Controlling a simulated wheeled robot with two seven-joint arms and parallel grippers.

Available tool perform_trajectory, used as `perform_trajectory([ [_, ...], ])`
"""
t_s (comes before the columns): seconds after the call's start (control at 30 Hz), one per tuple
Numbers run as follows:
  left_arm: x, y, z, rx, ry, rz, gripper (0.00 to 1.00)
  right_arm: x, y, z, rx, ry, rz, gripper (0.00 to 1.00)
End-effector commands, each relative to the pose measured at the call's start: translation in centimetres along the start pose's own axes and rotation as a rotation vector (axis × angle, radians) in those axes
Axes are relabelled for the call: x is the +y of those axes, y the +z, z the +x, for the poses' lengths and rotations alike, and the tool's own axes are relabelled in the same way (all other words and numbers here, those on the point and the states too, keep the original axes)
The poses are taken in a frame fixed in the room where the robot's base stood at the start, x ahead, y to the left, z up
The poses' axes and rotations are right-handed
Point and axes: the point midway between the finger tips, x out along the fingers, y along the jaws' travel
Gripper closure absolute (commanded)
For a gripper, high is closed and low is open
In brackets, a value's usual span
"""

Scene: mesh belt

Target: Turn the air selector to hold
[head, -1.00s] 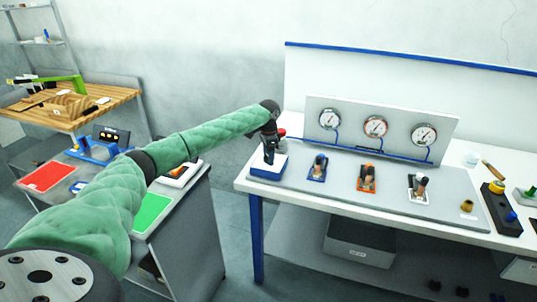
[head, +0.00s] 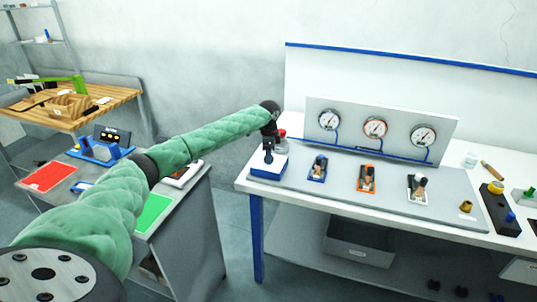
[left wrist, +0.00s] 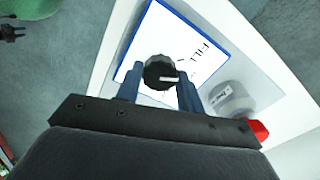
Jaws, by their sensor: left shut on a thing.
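The air selector is a blue box with a white top (head: 267,165) at the left end of the bench. In the left wrist view its white face (left wrist: 180,32) carries the word FILL and a black round knob (left wrist: 157,70). The knob's white pointer line points toward the right of that picture. Other lettering beside the knob is partly hidden. My left gripper (head: 268,152) reaches down over the box. In the left wrist view its two fingers (left wrist: 159,88) stand on either side of the knob, shut on it. My right gripper is in neither view.
A grey fitting with a red part (left wrist: 233,100) stands close beside the selector. Several clamp-like valves, including a blue one (head: 317,168) and an orange one (head: 366,178), stand to the right. Gauges (head: 375,127) on a panel rise behind. The bench's front edge is close.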

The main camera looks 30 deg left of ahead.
Motion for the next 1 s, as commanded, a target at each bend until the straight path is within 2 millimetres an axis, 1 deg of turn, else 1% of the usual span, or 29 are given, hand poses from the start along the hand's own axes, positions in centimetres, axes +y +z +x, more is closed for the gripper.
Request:
perform_trajectory([
  [0.1,0.0,-0.1,-0.1,0.001,0.0,0.1,0.85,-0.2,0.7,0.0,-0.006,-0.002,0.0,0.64],
  [0.3,0.0,0.0,-0.1,0.001,-0.001,0.259,0.85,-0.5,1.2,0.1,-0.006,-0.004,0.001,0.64],
  [0.5,0.0,0.0,-0.1,0.001,-0.001,0.382,0.85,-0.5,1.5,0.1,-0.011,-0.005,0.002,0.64],
  [0.7,-0.1,-0.1,-0.1,0.002,-0.002,0.456,0.85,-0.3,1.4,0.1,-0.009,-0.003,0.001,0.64],
  [1.0,-0.1,-0.1,-0.1,0.002,-0.002,0.491,0.85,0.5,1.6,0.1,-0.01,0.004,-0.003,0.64],
])
